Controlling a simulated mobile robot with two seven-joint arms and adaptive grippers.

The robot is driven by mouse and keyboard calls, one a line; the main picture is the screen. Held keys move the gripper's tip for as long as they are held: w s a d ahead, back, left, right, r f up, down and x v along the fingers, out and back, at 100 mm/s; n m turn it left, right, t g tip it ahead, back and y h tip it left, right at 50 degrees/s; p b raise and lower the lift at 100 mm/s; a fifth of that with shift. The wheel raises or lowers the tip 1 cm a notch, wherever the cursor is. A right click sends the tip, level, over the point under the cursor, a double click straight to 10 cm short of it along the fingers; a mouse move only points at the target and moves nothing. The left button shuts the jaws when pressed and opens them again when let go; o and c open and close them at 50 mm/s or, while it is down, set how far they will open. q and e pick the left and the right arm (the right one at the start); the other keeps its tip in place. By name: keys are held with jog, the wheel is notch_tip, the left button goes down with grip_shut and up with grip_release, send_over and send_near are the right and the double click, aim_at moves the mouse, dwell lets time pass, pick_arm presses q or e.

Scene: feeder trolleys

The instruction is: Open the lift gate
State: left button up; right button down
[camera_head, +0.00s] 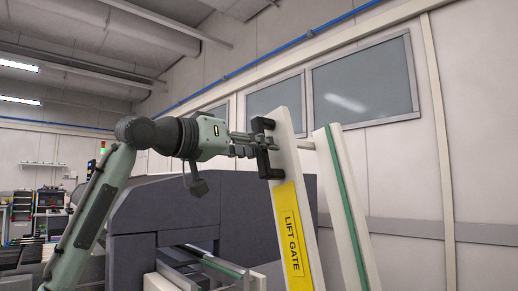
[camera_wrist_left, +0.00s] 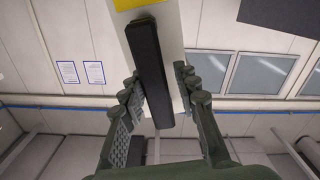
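The lift gate (camera_head: 285,160) is a white, tilted board with a yellow "LIFT GATE" label (camera_head: 292,235) and a black bracket-shaped handle (camera_head: 263,125) on its upper left side. My left gripper (camera_head: 262,143) reaches in from the left at the handle. In the left wrist view the black handle (camera_wrist_left: 148,65) runs between the two spread fingers of the left gripper (camera_wrist_left: 160,82), with gaps showing on both sides. The white gate (camera_wrist_left: 172,30) lies behind it. Contact with the handle cannot be made out. My right gripper is out of view.
A second white post with a green strip (camera_head: 345,205) stands right of the gate. A dark grey machine housing (camera_head: 165,205) and rails (camera_head: 205,262) lie below my left arm. A wall with windows (camera_head: 365,82) is behind. Shelves (camera_head: 48,205) stand far left.

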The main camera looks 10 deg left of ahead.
pick_arm(q)
jog(key=shift+o, duration=0.8)
jog(key=shift+a, duration=0.1)
jog(key=v, duration=1.2)
